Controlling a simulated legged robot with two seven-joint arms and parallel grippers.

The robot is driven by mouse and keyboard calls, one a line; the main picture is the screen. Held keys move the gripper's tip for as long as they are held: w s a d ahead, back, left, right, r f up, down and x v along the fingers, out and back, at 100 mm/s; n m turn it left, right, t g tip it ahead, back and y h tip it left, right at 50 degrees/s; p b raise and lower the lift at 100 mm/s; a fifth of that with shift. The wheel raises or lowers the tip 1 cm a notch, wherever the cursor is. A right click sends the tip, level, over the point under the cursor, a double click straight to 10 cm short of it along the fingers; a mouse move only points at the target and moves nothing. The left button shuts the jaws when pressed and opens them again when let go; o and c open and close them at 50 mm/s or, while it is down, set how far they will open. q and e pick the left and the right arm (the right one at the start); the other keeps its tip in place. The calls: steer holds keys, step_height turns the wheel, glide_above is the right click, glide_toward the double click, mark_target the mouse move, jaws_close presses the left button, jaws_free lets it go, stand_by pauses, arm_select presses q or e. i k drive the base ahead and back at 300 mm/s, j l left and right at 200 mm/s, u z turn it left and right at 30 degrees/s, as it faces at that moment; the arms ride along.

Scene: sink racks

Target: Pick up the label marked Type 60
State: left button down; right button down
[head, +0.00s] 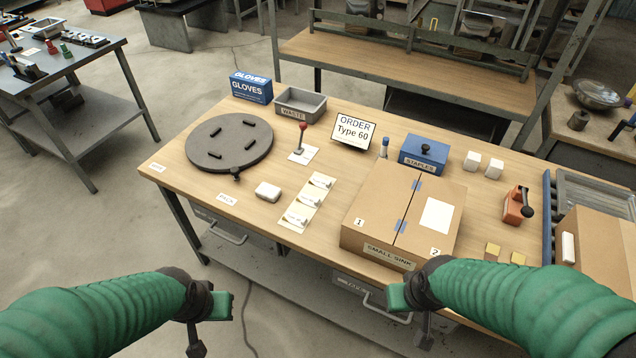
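Several small white labels lie in a slanted column on the wooden workbench: a top label (321,181), a middle label (310,197) and a lower label (296,215). Their print is too small to read, so I cannot tell which is marked Type 60. A white order sign (353,131) behind them reads "ORDER Type 60". My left gripper (210,325) is off the bench's front edge at lower left, apart from the labels. My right gripper (411,313) is in front of the cardboard box's near side, also apart from the labels. I cannot make out whether either is open.
A closed cardboard box (376,207) marked "SMALL SINK" stands right of the labels. A white block (268,192), a round dark turntable (215,150) and a red-knobbed lever (302,140) are left of and behind them. A blue staples box (424,152) stands behind the cardboard box.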

mark_target(313, 201)
steer(key=i+j, duration=1.1)
steer(key=j+u, duration=0.05)
